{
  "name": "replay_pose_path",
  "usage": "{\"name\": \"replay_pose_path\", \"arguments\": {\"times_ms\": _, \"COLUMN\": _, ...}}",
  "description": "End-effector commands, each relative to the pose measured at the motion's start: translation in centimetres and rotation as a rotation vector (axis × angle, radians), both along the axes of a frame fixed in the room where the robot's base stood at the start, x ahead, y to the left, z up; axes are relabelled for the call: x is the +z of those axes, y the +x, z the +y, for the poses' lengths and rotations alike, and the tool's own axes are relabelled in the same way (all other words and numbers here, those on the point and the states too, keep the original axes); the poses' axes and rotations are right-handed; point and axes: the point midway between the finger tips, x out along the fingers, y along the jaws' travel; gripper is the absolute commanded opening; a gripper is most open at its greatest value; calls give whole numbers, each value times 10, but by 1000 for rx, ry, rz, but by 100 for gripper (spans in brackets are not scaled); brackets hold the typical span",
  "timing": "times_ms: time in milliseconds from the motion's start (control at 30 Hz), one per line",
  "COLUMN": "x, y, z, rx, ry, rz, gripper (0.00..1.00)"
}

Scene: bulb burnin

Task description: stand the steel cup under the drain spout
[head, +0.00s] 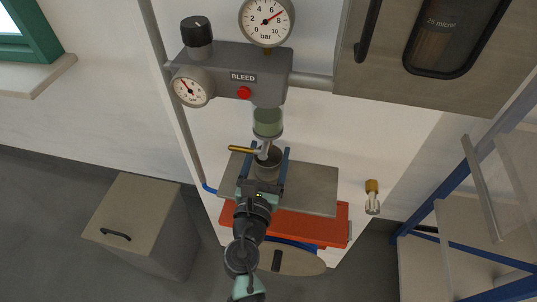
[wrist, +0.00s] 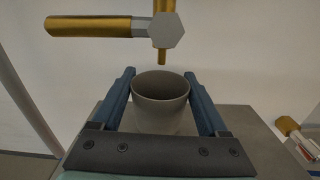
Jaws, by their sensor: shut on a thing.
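The steel cup (wrist: 160,112) is a plain grey cup, upright between the fingers of my gripper (wrist: 162,100) in the wrist view. My gripper is shut on it from both sides. In the head view the cup (head: 267,166) shows between the blue fingers of my gripper (head: 269,160), over the grey shelf (head: 312,188). The drain spout (wrist: 162,56) is a short brass tube under a hex fitting, above and just behind the cup's rim in the wrist view. In the head view the drain valve's brass lever (head: 241,149) points left. Whether the cup touches the shelf is hidden.
The grey BLEED block (head: 243,77) with gauges, a black knob and a red button is above, with a greenish bowl (head: 268,122) under it. An orange-red tray (head: 335,225) lies below the shelf. A brass fitting (head: 372,190) is at right. The shelf's right part is bare.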

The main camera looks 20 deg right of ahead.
Motion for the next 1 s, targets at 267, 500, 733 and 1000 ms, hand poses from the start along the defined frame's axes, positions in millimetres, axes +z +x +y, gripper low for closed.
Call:
{"name": "replay_pose_path", "arguments": {"times_ms": 267, "x": -3, "y": 0, "z": 0, "rx": 0, "ry": 0, "rz": 0, "gripper": 95}}
{"name": "replay_pose_path", "arguments": {"times_ms": 500, "x": -3, "y": 0, "z": 0, "rx": 0, "ry": 0, "rz": 0, "gripper": 100}}
{"name": "replay_pose_path", "arguments": {"times_ms": 733, "x": -1, "y": -12, "z": 8, "rx": 1, "ry": -1, "rz": 2, "gripper": 100}}
{"name": "replay_pose_path", "arguments": {"times_ms": 1000, "x": -2, "y": -58, "z": 39, "rx": 3, "ry": -1, "rz": 3, "gripper": 100}}
